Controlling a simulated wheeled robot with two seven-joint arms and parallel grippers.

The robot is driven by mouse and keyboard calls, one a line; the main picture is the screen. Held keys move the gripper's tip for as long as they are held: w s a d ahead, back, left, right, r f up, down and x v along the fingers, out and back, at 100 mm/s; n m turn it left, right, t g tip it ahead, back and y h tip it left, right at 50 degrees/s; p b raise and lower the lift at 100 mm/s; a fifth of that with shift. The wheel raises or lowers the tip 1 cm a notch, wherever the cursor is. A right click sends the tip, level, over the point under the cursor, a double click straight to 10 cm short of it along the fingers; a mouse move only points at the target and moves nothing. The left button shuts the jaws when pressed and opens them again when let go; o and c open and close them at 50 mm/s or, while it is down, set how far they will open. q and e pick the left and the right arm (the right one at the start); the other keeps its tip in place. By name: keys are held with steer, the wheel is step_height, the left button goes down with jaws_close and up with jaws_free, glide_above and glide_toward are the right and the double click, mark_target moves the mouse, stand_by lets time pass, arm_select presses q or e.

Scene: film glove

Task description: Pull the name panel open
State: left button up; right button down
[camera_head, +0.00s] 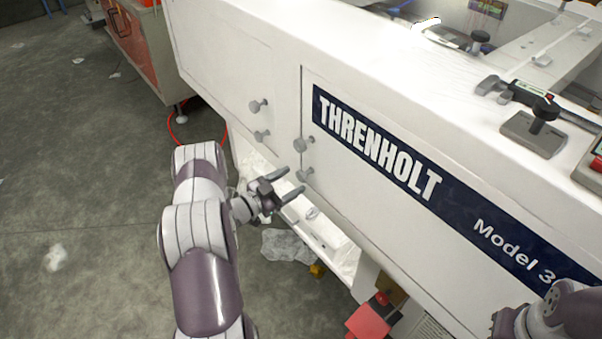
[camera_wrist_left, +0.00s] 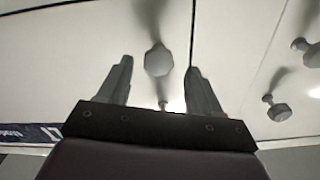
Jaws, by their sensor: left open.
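The name panel (camera_head: 345,180) is a white front panel on the machine, with a dark blue THRENHOLT label (camera_head: 380,150). It looks flush and shut. Two grey knobs stand at its left edge, an upper knob (camera_head: 305,144) and a lower knob (camera_head: 304,175). My left gripper (camera_head: 293,181) is open just in front of the lower knob. In the left wrist view, upside down, the lower knob (camera_wrist_left: 158,60) shows between the open fingers, with a gap on both sides. The smaller upper knob (camera_wrist_left: 163,105) is partly hidden. Only part of my right arm shows at bottom right.
A neighbouring white panel (camera_head: 225,75) at left has two similar knobs (camera_head: 258,105). Below is an open white ledge (camera_head: 325,240). A red object (camera_head: 368,322) sits under the machine. The floor at left is mostly clear.

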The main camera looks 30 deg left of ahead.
mark_target(299, 177)
arm_select(q)
steer(key=x, duration=0.4)
steer(key=shift+s+d+r, duration=0.1)
steer(key=shift+d+r, duration=0.1)
steer(key=shift+r, duration=0.05)
steer(key=shift+w+f, duration=0.15)
steer(key=shift+w, duration=0.15)
jaws_close()
